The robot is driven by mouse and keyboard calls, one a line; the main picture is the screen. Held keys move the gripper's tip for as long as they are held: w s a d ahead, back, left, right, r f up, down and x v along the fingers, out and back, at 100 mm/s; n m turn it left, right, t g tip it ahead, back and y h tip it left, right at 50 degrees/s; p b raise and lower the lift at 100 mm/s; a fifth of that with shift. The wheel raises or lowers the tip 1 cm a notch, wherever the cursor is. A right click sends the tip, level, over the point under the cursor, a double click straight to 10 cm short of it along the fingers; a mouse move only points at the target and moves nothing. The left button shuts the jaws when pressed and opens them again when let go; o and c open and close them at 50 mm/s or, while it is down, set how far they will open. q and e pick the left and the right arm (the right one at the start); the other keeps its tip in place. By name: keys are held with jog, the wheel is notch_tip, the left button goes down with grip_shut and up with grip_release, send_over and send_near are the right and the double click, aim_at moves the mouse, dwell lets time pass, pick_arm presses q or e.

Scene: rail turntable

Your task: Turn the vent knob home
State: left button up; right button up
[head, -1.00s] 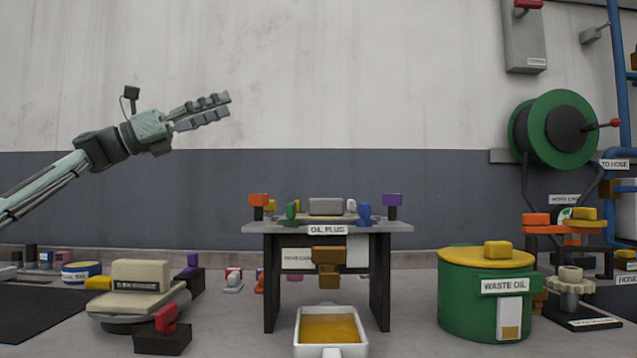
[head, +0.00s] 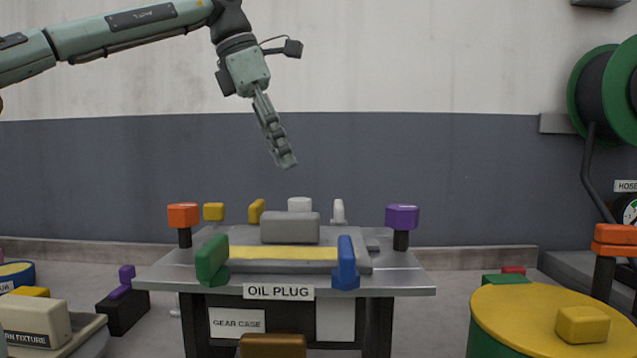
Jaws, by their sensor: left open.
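My left gripper (head: 284,163) is open and empty, pointing down above the grey table (head: 415,282). It is seen nearly edge-on, so its finger gap is hard to make out. It is apart from everything below it. On the table stand a white upright knob (head: 338,212), a white block-like knob (head: 299,204), yellow knobs (head: 214,212) (head: 256,211), an orange knob (head: 183,215) and a purple knob (head: 402,217). No label marks any of these as the vent knob, so I cannot tell which one it is. My right gripper is not in view.
A grey case (head: 290,228) with a yellow strip sits mid-table, between a green handle (head: 212,260) and a blue handle (head: 346,264). A green drum with a yellow lid (head: 515,307) stands at right.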

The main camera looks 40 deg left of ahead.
aim_at(299, 199)
pick_arm(q)
jog(key=x, duration=0.7)
jog(key=shift+s+d+f, duration=0.1)
jog(key=shift+f, duration=0.1)
jog(key=shift+c, duration=0.6)
grip_shut()
jog(key=m+h, duration=0.1)
jog(key=m, duration=0.2)
jog(key=shift+g, duration=0.3)
jog(key=shift+o, duration=0.6)
grip_release()
